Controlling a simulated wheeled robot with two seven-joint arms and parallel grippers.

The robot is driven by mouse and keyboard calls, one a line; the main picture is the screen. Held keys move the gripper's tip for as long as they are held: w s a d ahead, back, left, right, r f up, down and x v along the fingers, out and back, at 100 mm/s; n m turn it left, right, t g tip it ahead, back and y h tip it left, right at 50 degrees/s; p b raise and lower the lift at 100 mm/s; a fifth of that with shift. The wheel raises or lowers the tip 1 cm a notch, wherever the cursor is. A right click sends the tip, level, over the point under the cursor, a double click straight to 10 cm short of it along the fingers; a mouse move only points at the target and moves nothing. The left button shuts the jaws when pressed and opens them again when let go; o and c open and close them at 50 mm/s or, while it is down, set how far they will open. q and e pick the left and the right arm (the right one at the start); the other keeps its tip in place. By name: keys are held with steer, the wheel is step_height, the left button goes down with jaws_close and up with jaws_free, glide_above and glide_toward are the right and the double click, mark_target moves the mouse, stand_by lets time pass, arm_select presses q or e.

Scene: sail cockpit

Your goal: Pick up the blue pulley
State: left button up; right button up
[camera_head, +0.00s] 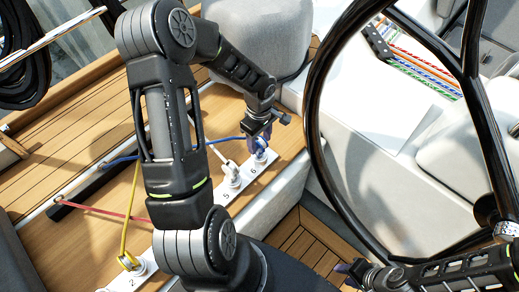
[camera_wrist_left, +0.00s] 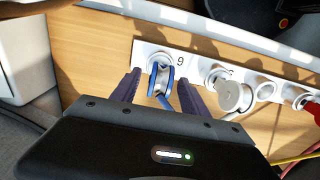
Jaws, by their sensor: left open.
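The blue pulley (camera_head: 263,156) stands on the white numbered strip beside the number 6, with a blue rope running left from it. In the left wrist view the blue pulley (camera_wrist_left: 161,84) is between the two dark fingers of my left gripper (camera_wrist_left: 159,77). My left gripper (camera_head: 258,139) is open, right over the pulley, partly covering it in the head view. A gap shows between the pulley and each finger. My right gripper (camera_head: 347,269) is low in the head view, away from the pulley; its jaws are too unclear to read.
A white pulley (camera_head: 231,174) stands by number 5, close beside the blue one. A yellow pulley (camera_head: 128,262) is by number 2. A red fitting (camera_wrist_left: 309,104) is at the wrist view's right. A large black steering wheel (camera_head: 314,112) stands right of my left gripper.

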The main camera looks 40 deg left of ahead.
arm_select(q)
steer(key=shift+c, duration=0.4)
jaws_close()
stand_by(0.4)
stand_by(0.9)
